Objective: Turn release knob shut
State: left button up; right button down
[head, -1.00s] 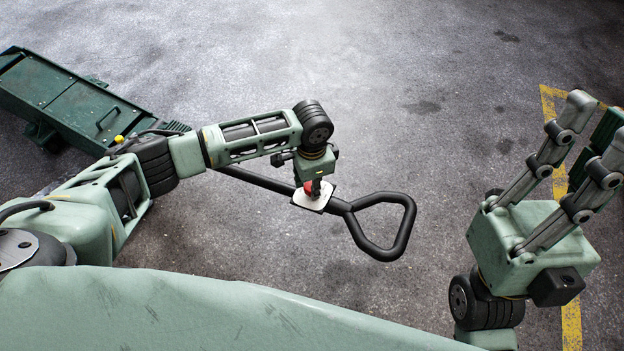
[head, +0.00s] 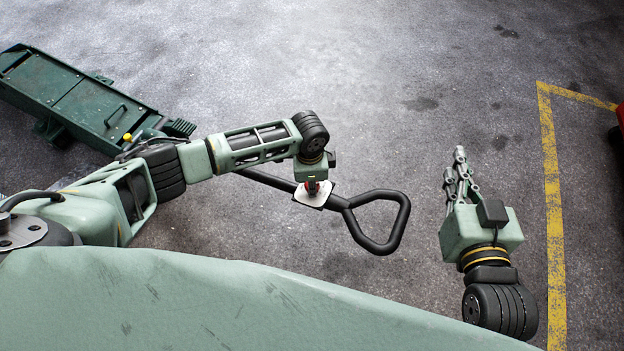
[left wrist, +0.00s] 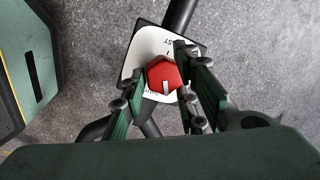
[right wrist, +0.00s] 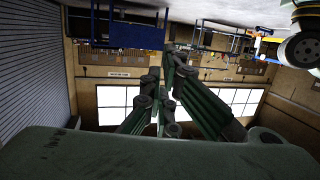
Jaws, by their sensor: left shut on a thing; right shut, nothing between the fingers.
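The red release knob (left wrist: 164,76) sits on a white labelled plate (left wrist: 145,48) on the jack's black handle (head: 385,247). The plate also shows in the head view (head: 312,196). My left gripper (left wrist: 160,95) is over the plate, shut on the knob, with one finger on each side of it. A pale mark shows on the knob's face; the plate's lettering is partly hidden by the fingers. The green trolley jack (head: 85,97) lies at the upper left. My right gripper (head: 460,165) is shut and empty, raised right of the handle's loop.
A yellow floor line (head: 551,200) runs down the right side. A red object (head: 619,120) shows at the right edge. The right wrist view shows workshop walls and windows (right wrist: 115,97).

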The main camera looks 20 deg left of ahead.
pick_arm(q)
jog(key=m+p, duration=0.1)
jog(key=s+m+p, duration=0.1)
jog(key=shift+d+m, duration=0.2)
jog(key=shift+m, duration=0.1)
jog(key=m+p, duration=0.1)
jog(key=m, duration=0.2)
jog(key=shift+a+f+h+p, duration=0.15)
jog(key=shift+f+h+p, duration=0.05)
jog(key=shift+h+p, duration=0.15)
jog(key=shift+a, duration=0.1)
pick_arm(e)
jog(key=s+d+f+g+h, duration=0.1)
jog(key=s+d+f+g, duration=0.2)
jog(key=s+f+g, duration=0.2)
jog(key=s+d+f+g+h, duration=0.2)
jog(key=s+f+g, duration=0.3)
jog(key=s+f, duration=0.3)
jog(key=shift+s+d+f+m+g, duration=0.3)
jog(key=shift+s+d+f+g, duration=0.1)
jog(key=shift+s, duration=0.65)
pick_arm(q)
jog(key=o, duration=0.9)
jog(key=shift+s, duration=0.1)
jog(key=shift+o, duration=0.4)
jog(key=shift+w+r+t, duration=0.2)
jog(key=shift+w+t, duration=0.1)
